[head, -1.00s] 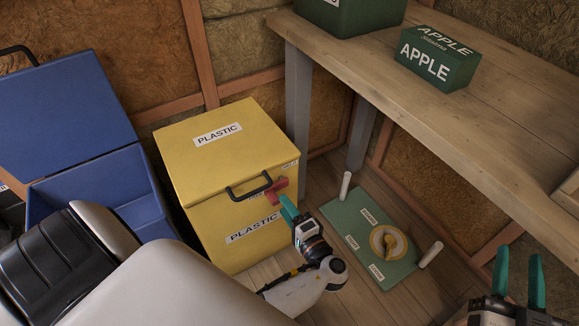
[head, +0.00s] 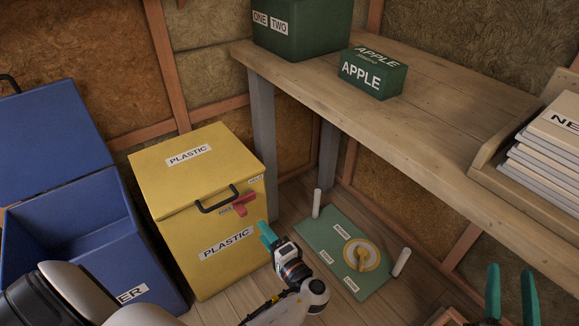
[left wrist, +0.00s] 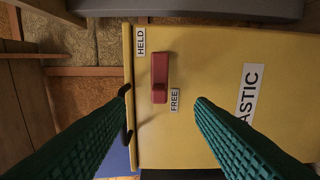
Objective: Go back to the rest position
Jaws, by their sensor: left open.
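My left gripper (head: 268,236) is in front of the yellow PLASTIC bin (head: 215,225), right of and below its red latch (head: 244,205), with a gap between. In the left wrist view its two teal fingers are wide apart with nothing between them. The red latch (left wrist: 159,78) shows beyond them, its lower end beside the FREE label and its upper end near the HELD label. My right gripper (head: 511,292) is at the lower right of the head view, its two fingers apart and empty.
A wooden bench (head: 440,125) on the right bears a green APPLE box (head: 373,75), a larger green box (head: 300,28) and a tray of papers (head: 490,165). A green board with a yellow dial (head: 361,255) is below it. An open blue bin (head: 75,240) stands left.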

